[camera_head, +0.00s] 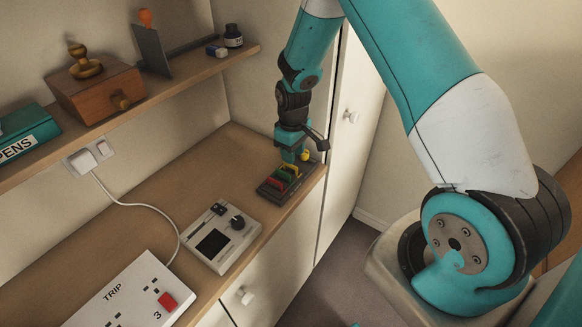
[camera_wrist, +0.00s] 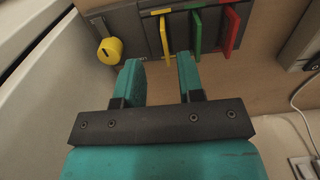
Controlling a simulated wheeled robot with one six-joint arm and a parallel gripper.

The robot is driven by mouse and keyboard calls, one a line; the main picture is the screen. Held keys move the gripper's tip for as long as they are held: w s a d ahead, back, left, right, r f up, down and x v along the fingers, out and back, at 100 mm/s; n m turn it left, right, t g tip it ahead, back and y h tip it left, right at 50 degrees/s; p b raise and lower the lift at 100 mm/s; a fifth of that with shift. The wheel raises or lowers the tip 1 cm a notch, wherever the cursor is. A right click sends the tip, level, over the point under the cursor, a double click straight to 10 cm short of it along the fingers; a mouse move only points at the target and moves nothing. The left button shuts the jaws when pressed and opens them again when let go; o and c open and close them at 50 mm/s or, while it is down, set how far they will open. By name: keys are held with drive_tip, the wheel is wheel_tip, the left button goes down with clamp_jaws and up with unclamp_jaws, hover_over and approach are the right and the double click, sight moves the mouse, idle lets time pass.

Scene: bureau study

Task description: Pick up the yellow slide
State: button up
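The yellow slide (camera_wrist: 164,37) is a thin upright plate in a dark rack (camera_wrist: 150,28), in the wrist view. A green slide (camera_wrist: 196,30) and a red slide (camera_wrist: 229,32) stand to its right in the same rack. My gripper (camera_wrist: 160,75) is open, with two teal fingers apart and nothing between them. The yellow slide's near end lies in the gap between the fingertips as seen in the wrist view; whether they are level with it I cannot tell. In the head view my gripper (camera_head: 291,153) hangs over the rack (camera_head: 266,192) and partly hides the slides.
A yellow round knob (camera_wrist: 109,50) sits at the rack's left end. A grey device (camera_head: 222,237) stands nearer on the wooden desktop (camera_head: 150,190). A white cabinet (camera_head: 350,120) rises close to the right of the rack. A shelf (camera_head: 180,80) with a wooden box runs above.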

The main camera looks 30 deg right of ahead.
sight(291, 171)
drive_tip(key=shift+a+f+p, duration=0.2)
drive_tip(key=shift+f+p, duration=0.45)
drive_tip(key=shift+f, duration=0.55)
drive_tip(key=shift+a+f+p, duration=0.15)
drive_tip(key=shift+f+p, duration=0.5)
drive_tip(key=shift+f, duration=0.55)
clamp_jaws()
